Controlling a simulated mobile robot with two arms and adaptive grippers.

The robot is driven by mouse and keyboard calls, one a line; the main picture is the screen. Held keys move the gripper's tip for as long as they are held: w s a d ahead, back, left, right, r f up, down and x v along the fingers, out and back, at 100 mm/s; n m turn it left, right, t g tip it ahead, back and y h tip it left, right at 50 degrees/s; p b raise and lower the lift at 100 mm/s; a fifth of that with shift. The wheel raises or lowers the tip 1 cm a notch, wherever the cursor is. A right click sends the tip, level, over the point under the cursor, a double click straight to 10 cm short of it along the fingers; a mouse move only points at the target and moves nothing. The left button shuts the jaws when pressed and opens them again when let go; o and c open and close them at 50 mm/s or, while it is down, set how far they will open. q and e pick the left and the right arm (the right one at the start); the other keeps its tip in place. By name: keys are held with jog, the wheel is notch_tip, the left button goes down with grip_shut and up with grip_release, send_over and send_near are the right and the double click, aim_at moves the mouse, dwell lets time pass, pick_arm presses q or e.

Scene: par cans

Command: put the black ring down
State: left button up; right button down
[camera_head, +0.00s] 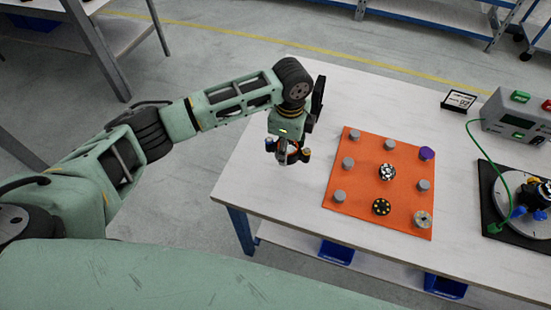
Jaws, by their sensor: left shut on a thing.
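My left gripper (288,155) hangs over the left part of the white table, left of the orange mat (367,158). It is shut on a small dark thing between its fingertips, which I take to be the black ring (282,151). The fingers hide most of it. Its height above the table is hard to tell. My right gripper is out of view.
The mat bears several grey cylinders (347,163), a purple-topped piece (426,153), a black-and-white piece (387,172), a black yellow-dotted disc (381,206) and a pale disc (423,219). A grey device (518,116) and turntable (508,195) stand right. The table's left end is bare.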

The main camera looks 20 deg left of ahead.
aim_at(276, 149)
pick_arm(q)
jog(key=s+a+f, duration=0.1)
jog(key=s+a, duration=0.1)
jog(key=shift+a+f+p, duration=0.35)
jog(key=shift+f, duration=0.05)
jog(key=shift+f+p, duration=0.4)
jog(key=shift+f, duration=1.7)
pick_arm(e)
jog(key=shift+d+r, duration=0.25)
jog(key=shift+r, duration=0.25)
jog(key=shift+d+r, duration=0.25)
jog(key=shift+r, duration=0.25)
pick_arm(q)
jog(key=o, duration=1.1)
jog(key=shift+f, duration=0.15)
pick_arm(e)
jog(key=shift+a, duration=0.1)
pick_arm(q)
jog(key=shift+r, duration=0.3)
notch_tip(276, 149, up, 12)
jog(key=shift+f+b, duration=0.1)
jog(key=shift+b, duration=0.9)
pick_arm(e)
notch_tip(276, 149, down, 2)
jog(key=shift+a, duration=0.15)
